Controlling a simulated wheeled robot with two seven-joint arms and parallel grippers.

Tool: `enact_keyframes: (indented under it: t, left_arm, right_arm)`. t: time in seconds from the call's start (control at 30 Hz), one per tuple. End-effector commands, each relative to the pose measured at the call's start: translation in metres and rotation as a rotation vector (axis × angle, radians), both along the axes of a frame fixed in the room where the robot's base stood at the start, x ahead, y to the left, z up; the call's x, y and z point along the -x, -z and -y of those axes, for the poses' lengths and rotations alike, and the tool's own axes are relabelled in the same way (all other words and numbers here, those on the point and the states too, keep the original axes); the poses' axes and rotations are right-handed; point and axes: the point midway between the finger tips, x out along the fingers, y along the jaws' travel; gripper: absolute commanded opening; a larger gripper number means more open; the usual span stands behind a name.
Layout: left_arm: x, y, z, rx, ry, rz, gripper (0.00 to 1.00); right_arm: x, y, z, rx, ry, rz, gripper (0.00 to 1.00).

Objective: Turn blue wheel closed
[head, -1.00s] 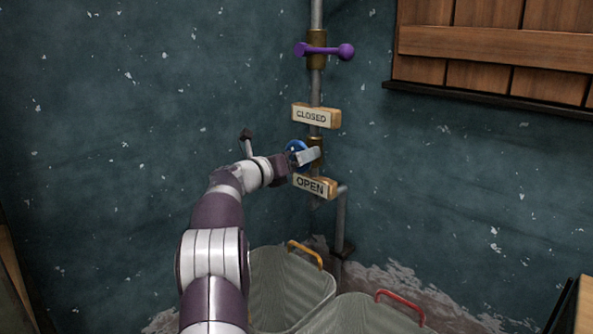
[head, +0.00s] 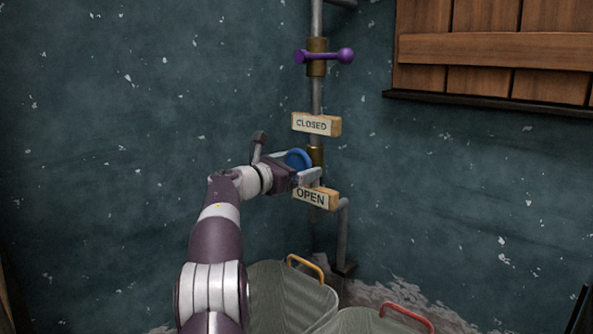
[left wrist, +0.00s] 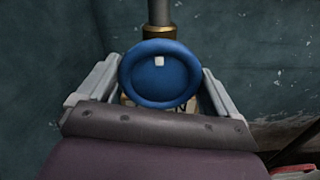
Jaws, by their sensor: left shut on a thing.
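The blue wheel (head: 298,160) sits on a brass valve body (head: 316,156) on the vertical pipe, between the CLOSED sign (head: 316,124) above and the OPEN sign (head: 314,196) below. My left gripper (head: 310,177) is at the wheel, its fingers shut on it. In the left wrist view the blue wheel (left wrist: 160,74) shows face-on, with a small white mark near its upper middle and a finger on each side. The gripper partly hides the wheel in the head view. My right gripper is not in view.
A purple handle (head: 325,56) is on the same pipe higher up. Bins with a yellow handle (head: 306,266) and a red handle (head: 407,315) stand below. Wooden shutters (head: 490,50) hang on the right wall (head: 460,170). Free room lies left of the pipe.

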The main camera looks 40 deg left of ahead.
Motion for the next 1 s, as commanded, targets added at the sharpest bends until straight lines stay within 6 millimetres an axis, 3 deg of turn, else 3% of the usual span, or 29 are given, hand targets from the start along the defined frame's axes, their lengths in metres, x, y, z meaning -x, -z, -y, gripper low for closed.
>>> enact_keyframes:
  t: [0.47, 0.5, 0.77, 0.87, 1.0]
  left_arm:
    - [-0.001, 0.006, 0.000, -0.008, 0.004, -0.008, 0.62]
    - [-0.001, 0.006, 0.000, -0.008, 0.004, -0.008, 1.00]
    - [0.002, 0.003, 0.000, -0.008, 0.001, -0.004, 1.00]
    - [0.013, 0.002, -0.002, -0.008, -0.001, -0.003, 1.00]
    - [0.043, 0.000, -0.005, -0.007, -0.002, -0.004, 1.00]
  right_arm:
    - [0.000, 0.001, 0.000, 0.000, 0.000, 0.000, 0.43]
    - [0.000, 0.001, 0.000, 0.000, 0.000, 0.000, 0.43]
    - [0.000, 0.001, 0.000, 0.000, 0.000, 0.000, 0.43]
    - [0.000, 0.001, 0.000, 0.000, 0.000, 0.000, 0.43]
    - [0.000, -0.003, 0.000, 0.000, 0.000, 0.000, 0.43]
